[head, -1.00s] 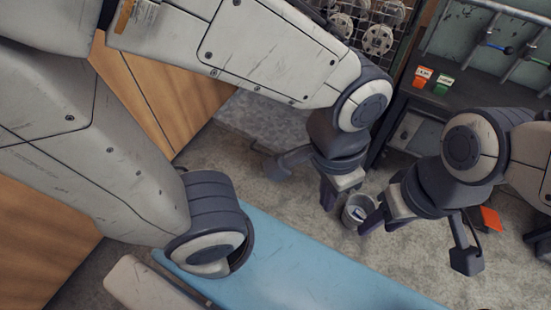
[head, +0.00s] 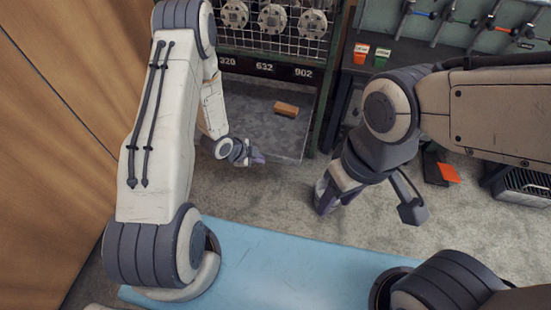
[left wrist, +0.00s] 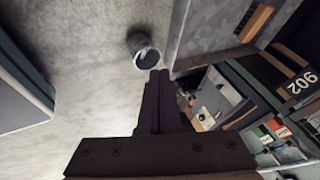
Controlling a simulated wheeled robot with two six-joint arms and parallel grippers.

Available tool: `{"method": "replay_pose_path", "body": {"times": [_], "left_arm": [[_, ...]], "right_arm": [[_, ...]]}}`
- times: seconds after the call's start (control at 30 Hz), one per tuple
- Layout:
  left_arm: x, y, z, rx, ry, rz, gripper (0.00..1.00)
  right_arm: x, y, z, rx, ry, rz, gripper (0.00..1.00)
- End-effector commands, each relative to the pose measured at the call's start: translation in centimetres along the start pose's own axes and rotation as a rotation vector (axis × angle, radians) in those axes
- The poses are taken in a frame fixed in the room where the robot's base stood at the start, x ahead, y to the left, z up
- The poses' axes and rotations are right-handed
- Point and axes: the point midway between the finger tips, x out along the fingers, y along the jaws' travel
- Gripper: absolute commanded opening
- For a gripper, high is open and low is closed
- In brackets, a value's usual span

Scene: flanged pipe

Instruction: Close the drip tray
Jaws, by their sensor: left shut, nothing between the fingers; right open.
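The drip tray appears to be the flat grey mottled panel (head: 262,112) extending low out of the rack, with a brown block (head: 286,109) lying on it. The tray also shows at the top of the left wrist view (left wrist: 213,28). My left gripper (head: 258,157) is shut and empty, low near the tray's front edge; I cannot tell whether it touches. Its closed fingers (left wrist: 159,78) point toward the tray's edge in the left wrist view. My right gripper (head: 334,192) is open, over the floor right of the tray, hiding most of a bucket.
The rack (head: 265,66) carries number labels and several flanged discs behind mesh. The bucket (left wrist: 143,50) stands on the floor near the tray. A bench (head: 425,60) with orange and green tags is at right. A blue surface (head: 270,265) lies in front; wooden panels (head: 60,120) stand left.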

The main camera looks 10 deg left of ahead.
Motion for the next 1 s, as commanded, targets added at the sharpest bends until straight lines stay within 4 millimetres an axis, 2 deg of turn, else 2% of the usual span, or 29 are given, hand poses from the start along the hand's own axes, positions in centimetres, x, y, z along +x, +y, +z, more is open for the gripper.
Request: {"method": "replay_pose_path", "body": {"times": [0.03,0.1,0.27,0.37,0.77,0.83,1.0], "left_arm": [[0.6,0.8,0.6,0.004,0.023,-0.007,0.0],[1.1,1.3,0.9,0.016,0.048,-0.021,0.0],[2.1,1.7,1.0,0.028,0.069,-0.033,0.0],[3.6,1.7,0.9,0.031,0.069,-0.032,0.0],[11.9,1.4,0.4,0.028,0.068,-0.032,0.0],[12.1,-0.1,0.3,0.029,0.068,-0.037,0.0],[12.9,-1.8,0.2,0.028,0.067,-0.035,0.0]], "right_arm": [[0.0,0.0,0.0,0.0,0.0,0.0,0.47],[0.1,0.0,0.0,0.0,0.0,0.0,0.47],[0.3,0.0,0.0,0.0,0.0,0.0,0.47],[0.7,0.1,0.0,0.0,0.0,0.0,0.47],[2.6,0.2,0.1,0.0,0.0,0.0,0.47],[2.6,0.2,0.1,0.0,0.0,0.0,0.47],[2.9,0.2,0.1,0.0,0.0,0.0,0.47]]}}
